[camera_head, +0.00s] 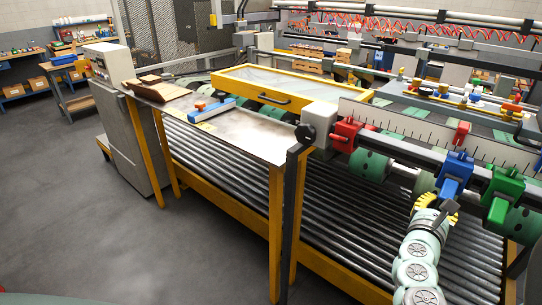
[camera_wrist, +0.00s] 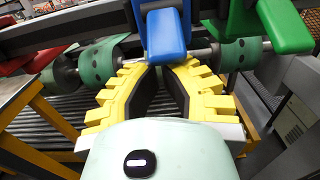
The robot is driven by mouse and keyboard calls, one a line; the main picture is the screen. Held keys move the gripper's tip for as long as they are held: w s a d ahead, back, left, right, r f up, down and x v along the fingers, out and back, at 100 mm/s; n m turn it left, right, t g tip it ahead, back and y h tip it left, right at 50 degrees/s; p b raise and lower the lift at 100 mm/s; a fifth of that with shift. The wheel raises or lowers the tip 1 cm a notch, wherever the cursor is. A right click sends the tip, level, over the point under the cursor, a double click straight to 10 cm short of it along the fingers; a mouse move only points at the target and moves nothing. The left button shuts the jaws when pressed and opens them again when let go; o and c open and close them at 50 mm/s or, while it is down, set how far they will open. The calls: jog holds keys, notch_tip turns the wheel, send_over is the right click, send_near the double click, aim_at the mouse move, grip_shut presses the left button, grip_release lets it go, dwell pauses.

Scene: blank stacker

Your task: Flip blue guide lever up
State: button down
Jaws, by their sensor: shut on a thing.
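The blue guide lever (camera_head: 456,172) is clamped on the horizontal bar at the right of the head view and points downward. In the wrist view the blue lever (camera_wrist: 165,36) fills the top centre, with its lower end at my fingertips. My gripper (camera_head: 440,200), with yellow ribbed fingers, reaches it from below. In the wrist view the fingers of my gripper (camera_wrist: 160,66) curve together and are closed on the lever's lower end. The exact contact is partly hidden by the fingers.
A green lever (camera_head: 503,190) is close on the right of the blue one, and a red lever (camera_head: 345,133) is farther left on the bar. Green rollers (camera_head: 370,164) sit behind and below. A roller conveyor (camera_head: 330,205) lies underneath. The grey floor at left is clear.

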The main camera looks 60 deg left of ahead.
aim_at(443, 192)
jog(key=shift+s+r+g+h+p, duration=0.3)
jog(key=shift+r+g+p, duration=0.55)
jog(key=shift+p, duration=2.3)
jog(key=shift+s+r+g+h+p, duration=0.25)
jog(key=shift+r+g+p, duration=0.55)
jog(key=shift+p, duration=2.35)
jog(key=g+p, duration=0.1)
jog(key=p, duration=0.2)
jog(key=r+g+p, duration=0.1)
jog(key=p, duration=0.3)
jog(key=shift+s+d+h, duration=0.1)
jog(key=shift+s+h, duration=0.1)
jog(key=shift+h, duration=0.05)
jog(key=g+p, duration=0.1)
jog(key=p, duration=0.3)
jog(key=shift+s+d+r+g, duration=0.1)
jog(key=shift+r+g, duration=0.1)
jog(key=shift+g, duration=0.15)
jog(key=shift+r+p, duration=0.1)
jog(key=shift+p, duration=0.65)
jog(key=shift+r, duration=0.1)
jog(key=shift+r+p, duration=0.25)
jog(key=shift+p, duration=0.5)
jog(key=shift+r, duration=0.15)
